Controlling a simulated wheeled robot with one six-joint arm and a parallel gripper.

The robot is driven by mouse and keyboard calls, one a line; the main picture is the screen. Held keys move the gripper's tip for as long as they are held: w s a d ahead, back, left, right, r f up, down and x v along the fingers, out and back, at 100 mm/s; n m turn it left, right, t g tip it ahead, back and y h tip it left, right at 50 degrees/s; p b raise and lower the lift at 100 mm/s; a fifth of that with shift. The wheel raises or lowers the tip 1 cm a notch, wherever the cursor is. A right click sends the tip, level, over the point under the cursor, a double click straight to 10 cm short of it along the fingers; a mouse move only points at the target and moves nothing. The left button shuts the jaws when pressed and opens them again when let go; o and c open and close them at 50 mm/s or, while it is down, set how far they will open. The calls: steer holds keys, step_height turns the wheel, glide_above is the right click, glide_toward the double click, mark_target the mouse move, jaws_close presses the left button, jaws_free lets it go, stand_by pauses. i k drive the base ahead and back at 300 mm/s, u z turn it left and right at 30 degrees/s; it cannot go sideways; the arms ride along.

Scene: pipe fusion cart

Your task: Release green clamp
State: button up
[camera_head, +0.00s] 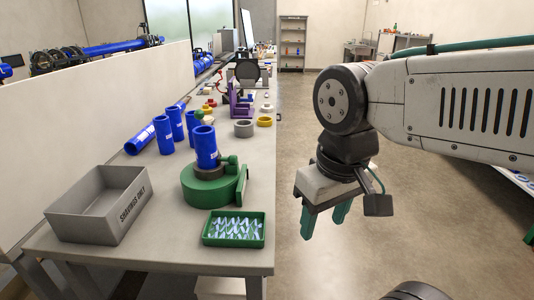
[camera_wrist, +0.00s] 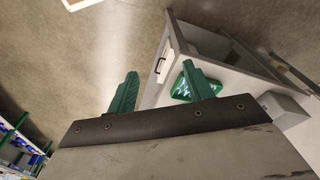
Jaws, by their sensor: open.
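The green clamp (camera_head: 209,186) is a round green body near the front right of the workbench. A blue pipe (camera_head: 205,147) stands upright in it through a grey ring. A green lever (camera_head: 242,185) stands at its right side, near the bench edge. My gripper (camera_head: 325,222) hangs to the right of the bench, over the floor, with green fingers apart and nothing between them. In the wrist view my gripper (camera_wrist: 160,90) also shows open and empty, and the clamp cannot be made out there.
A grey bin (camera_head: 98,205) stands left of the clamp. A green tray (camera_head: 234,230) with shiny pieces lies in front, and also shows in the wrist view (camera_wrist: 183,88). The floor right of the workbench (camera_head: 150,258) is free.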

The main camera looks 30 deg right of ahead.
mark_target(233, 159)
steer(key=z, duration=1.8)
steer(key=i, duration=2.6)
steer(key=u, duration=3.25)
